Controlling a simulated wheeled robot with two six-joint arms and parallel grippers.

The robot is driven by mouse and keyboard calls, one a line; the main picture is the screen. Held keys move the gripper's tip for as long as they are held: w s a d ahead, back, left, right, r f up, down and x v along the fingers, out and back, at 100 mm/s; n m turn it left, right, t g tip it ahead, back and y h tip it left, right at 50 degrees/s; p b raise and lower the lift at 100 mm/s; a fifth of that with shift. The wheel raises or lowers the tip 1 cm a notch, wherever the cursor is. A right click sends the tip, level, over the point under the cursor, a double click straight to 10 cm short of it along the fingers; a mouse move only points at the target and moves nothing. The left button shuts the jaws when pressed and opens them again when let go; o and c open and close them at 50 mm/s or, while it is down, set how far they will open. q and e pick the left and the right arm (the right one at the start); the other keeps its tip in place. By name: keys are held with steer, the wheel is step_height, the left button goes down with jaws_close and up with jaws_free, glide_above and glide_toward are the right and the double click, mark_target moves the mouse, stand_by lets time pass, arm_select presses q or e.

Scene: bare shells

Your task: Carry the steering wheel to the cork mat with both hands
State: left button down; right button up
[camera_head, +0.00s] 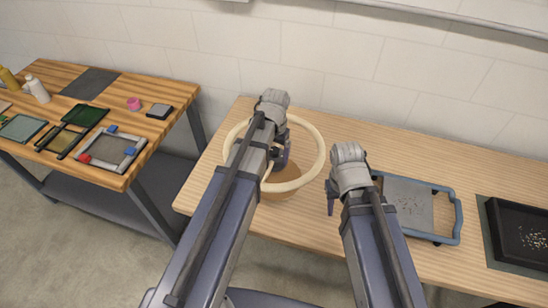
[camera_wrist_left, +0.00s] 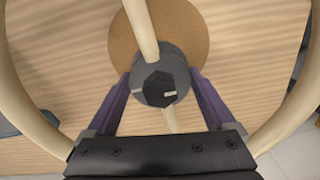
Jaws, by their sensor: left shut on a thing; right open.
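The steering wheel has a cream rim (camera_head: 321,155) and a dark grey hub (camera_wrist_left: 160,82) with a cream spoke on each side. My left gripper (camera_head: 281,150) is inside the ring, its purple fingers shut on the hub in the left wrist view (camera_wrist_left: 162,95). The round brown cork mat (camera_head: 280,193) lies on the right-hand table, partly hidden under the wheel; it also shows beyond the hub in the left wrist view (camera_wrist_left: 190,35). The wheel's height above it is unclear. My right gripper (camera_head: 334,193) is open, just right of the rim and apart from it.
On the same table, a blue-handled grey tray (camera_head: 412,203) stands right of my right gripper, and a black tray (camera_head: 522,236) with pale specks lies at the far right. A second table (camera_head: 112,182) at left holds bottles, frames and small blocks. A gap separates the tables.

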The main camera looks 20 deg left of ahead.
mark_target(274, 162)
arm_select(q)
steer(key=shift+f+b, duration=1.5)
steer(key=shift+f, duration=0.5)
arm_select(e)
steer(key=shift+f, duration=2)
arm_select(q)
steer(key=shift+f+b, duration=1.8)
arm_select(e)
steer(key=shift+f, duration=1.85)
arm_select(q)
steer(key=shift+f, duration=0.2)
arm_select(e)
steer(key=shift+f, duration=0.15)
arm_select(q)
jaws_free()
steer(key=shift+r, duration=0.1)
